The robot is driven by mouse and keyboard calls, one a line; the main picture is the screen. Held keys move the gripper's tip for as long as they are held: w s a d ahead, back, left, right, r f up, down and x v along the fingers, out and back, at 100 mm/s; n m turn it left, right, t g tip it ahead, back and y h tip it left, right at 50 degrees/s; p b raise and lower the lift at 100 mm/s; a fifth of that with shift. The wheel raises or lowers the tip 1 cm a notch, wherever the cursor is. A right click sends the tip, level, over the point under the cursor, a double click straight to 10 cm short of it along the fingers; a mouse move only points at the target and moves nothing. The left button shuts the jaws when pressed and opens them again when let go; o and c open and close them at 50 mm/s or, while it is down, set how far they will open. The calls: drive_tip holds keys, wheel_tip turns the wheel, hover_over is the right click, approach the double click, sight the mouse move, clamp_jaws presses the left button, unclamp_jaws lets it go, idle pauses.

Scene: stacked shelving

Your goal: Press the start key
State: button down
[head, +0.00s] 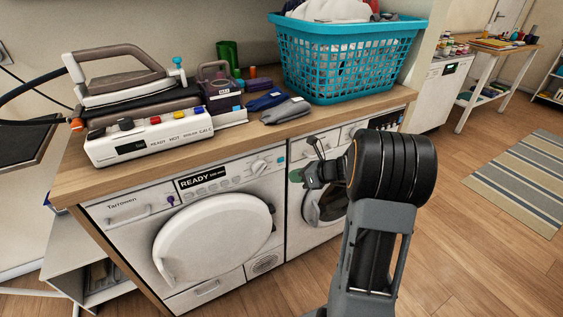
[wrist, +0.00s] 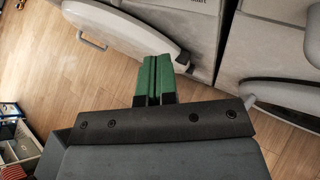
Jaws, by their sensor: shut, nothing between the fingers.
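The left white machine (head: 125,244) has a dark display (head: 203,179) reading READY, a row of small pale buttons (head: 211,202), a dial (head: 259,166) and a small teal round mark (head: 281,158) at its panel's right end. No key is legibly marked start, so I cannot tell which it is. My gripper (head: 313,168) is in front of the right machine, right of the left machine's panel. In the wrist view its green fingers (wrist: 155,77) are shut together and empty. Contact with a panel cannot be seen. My arm hides part of the right machine (head: 299,208).
The wooden counter (head: 232,139) above holds an iron (head: 120,75), a steam-station base (head: 150,140), folded cloths (head: 287,111) and a teal laundry basket (head: 345,67). The left machine's round door (head: 213,242) bulges outward. Wooden floor (head: 470,240) lies open at right.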

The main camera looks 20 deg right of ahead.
sight(281, 160)
drive_tip(key=shift+w+a+p, duration=0.15)
drive_tip(key=shift+w, duration=1)
drive_tip(key=shift+w+a+p, duration=0.1)
drive_tip(key=shift+w+p, duration=0.05)
drive_tip(key=shift+w, duration=1)
drive_tip(key=shift+w, duration=0.25)
drive_tip(key=shift+w, duration=0.15)
idle(0.4)
